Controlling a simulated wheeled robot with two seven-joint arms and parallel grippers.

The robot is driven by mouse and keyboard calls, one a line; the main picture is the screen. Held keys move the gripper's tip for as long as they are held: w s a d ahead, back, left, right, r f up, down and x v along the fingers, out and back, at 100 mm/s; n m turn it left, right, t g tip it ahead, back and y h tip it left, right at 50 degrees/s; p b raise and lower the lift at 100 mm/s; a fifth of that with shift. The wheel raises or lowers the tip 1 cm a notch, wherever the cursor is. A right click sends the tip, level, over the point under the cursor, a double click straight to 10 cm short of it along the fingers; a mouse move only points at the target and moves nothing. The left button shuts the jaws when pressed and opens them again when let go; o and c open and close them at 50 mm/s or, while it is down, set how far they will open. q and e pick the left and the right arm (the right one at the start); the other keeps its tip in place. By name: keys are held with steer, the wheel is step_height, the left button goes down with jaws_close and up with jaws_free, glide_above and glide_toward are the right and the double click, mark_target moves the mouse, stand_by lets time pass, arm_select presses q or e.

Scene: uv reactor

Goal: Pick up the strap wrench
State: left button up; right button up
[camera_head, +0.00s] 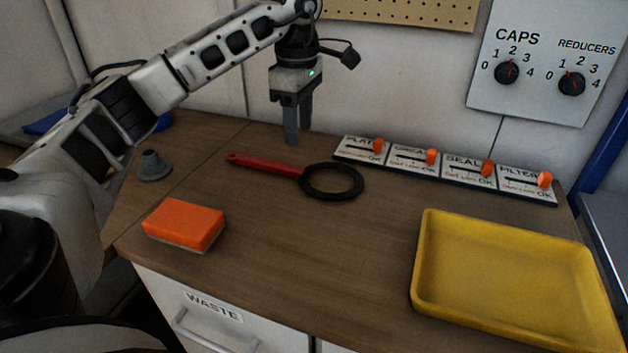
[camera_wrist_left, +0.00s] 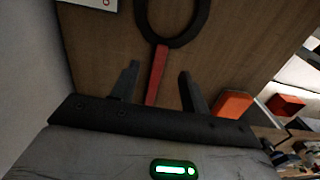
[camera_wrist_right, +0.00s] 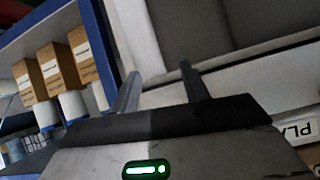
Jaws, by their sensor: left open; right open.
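The strap wrench (camera_head: 268,168) lies flat on the wooden bench, with a red handle pointing left and a black ring at its right end. My left gripper (camera_head: 297,138) points down above the bench behind the wrench, open and empty. In the left wrist view the wrench's red handle (camera_wrist_left: 156,75) shows between the fingers of my left gripper (camera_wrist_left: 158,88), with the ring farther off; I see no contact. My right gripper (camera_wrist_right: 160,88) is open and empty in the right wrist view, away from the wrench. It is not in the head view.
An orange sponge (camera_head: 184,224) and a grey cone-shaped part (camera_head: 153,166) are on the bench's left. A row of labelled slider panels (camera_head: 440,168) stands at the back. A yellow tray (camera_head: 417,262) is at right.

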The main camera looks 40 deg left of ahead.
mark_target(301, 169)
arm_select(q)
step_height(301, 169, down, 9)
steer(key=shift+s+d+r, duration=0.15)
steer(key=shift+r, duration=0.05)
jaws_close()
stand_by(0.3)
